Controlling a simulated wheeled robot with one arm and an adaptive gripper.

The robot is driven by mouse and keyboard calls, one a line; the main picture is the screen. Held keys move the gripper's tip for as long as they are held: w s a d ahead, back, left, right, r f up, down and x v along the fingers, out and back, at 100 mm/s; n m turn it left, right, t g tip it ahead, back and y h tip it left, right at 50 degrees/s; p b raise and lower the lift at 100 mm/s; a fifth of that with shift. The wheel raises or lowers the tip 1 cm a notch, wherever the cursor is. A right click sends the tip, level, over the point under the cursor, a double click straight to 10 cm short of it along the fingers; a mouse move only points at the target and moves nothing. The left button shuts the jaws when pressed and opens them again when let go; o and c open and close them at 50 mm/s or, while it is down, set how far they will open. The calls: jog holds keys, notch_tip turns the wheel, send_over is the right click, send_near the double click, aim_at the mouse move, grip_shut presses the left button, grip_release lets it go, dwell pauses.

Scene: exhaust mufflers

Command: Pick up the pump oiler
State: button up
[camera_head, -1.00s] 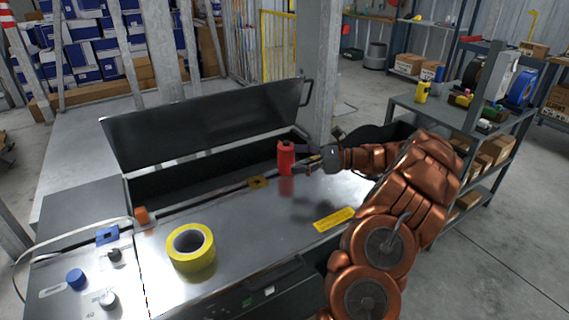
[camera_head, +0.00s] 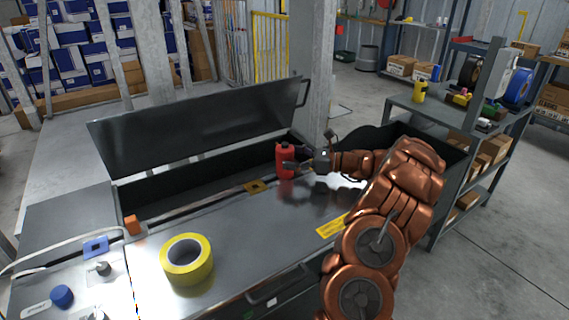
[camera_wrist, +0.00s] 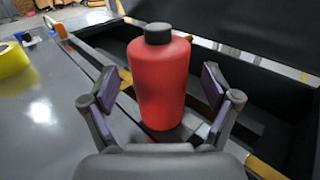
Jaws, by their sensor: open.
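A red bottle with a black cap (camera_head: 285,160), the likeliest pump oiler, stands upright on the grey metal bench (camera_head: 230,225) beside the open trough. No spout or pump lever shows on it. My gripper (camera_head: 292,165) is at the bottle's right side in the head view. In the wrist view the red bottle (camera_wrist: 160,80) stands between the two spread fingers of my gripper (camera_wrist: 160,92), with a visible gap on each side. The bottle's lower part is partly hidden in the head view by a finger.
A raised dark lid (camera_head: 200,125) stands behind the bottle over the trough. A roll of yellow tape (camera_head: 187,259) lies on the bench at the front left. A shelf rack (camera_head: 455,115) with a yellow bottle (camera_head: 419,91) is at the right. The bench's middle is clear.

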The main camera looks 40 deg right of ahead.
jog(key=shift+x, duration=0.9)
jog(key=c, duration=1.5)
jog(key=shift+o, duration=0.2)
jog(key=shift+r, duration=0.15)
